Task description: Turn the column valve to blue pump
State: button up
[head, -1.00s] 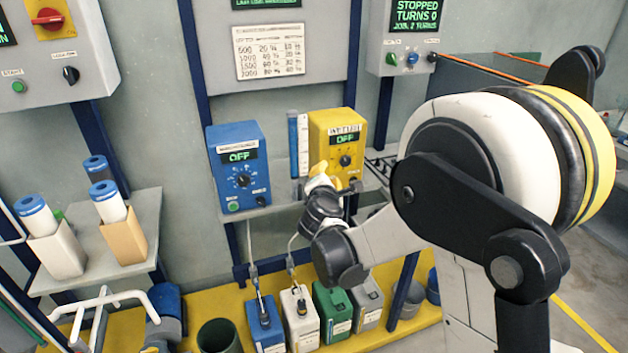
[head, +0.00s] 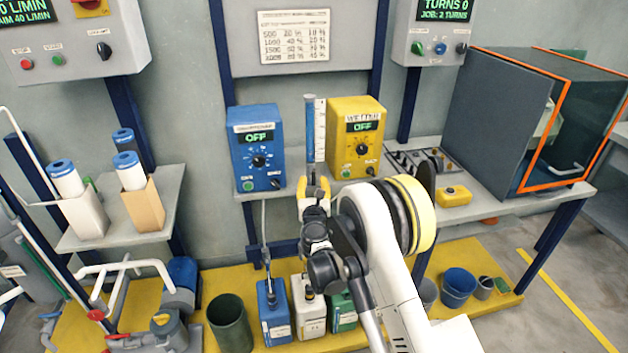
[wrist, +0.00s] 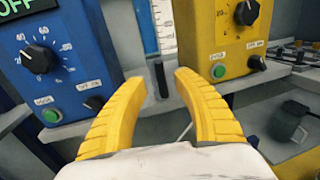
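The blue pump (head: 255,150) stands on the shelf left of centre and reads OFF; its dial and switch show large in the wrist view (wrist: 70,40). The yellow pump (head: 355,140) stands to its right, also OFF. Between them rises a slim blue column (head: 310,130) with a white scale. In the wrist view, a small upright black handle (wrist: 160,80) at the column's foot appears to be the valve. My gripper (wrist: 166,86) is open and empty, with the handle between its yellow fingertips in the picture. I cannot tell whether they touch. In the head view, my gripper (head: 314,186) hides the column's foot.
Canisters stand on the yellow platform (head: 460,250) below. A side shelf (head: 165,190) holds filter cartridges at left. An orange-edged enclosure (head: 530,120) and a small yellow box (head: 453,195) are at right. A chart (head: 294,37) hangs above.

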aim_at(314, 177)
jog(key=shift+w+a+b, duration=0.1)
jog(key=shift+w+b, duration=0.3)
jog(key=shift+w, duration=1.4)
grip_shut()
jog(key=shift+m, duration=0.3)
jog(key=m, duration=0.3)
jog(key=d+m+g, duration=0.1)
jog(key=m, duration=0.2)
jog(key=d+f+m+g+y, duration=0.1)
jog(key=m, duration=0.3)
jog(key=shift+w+f, duration=0.1)
jog(key=shift+w, duration=0.15)
jog(key=shift+d, duration=0.1)
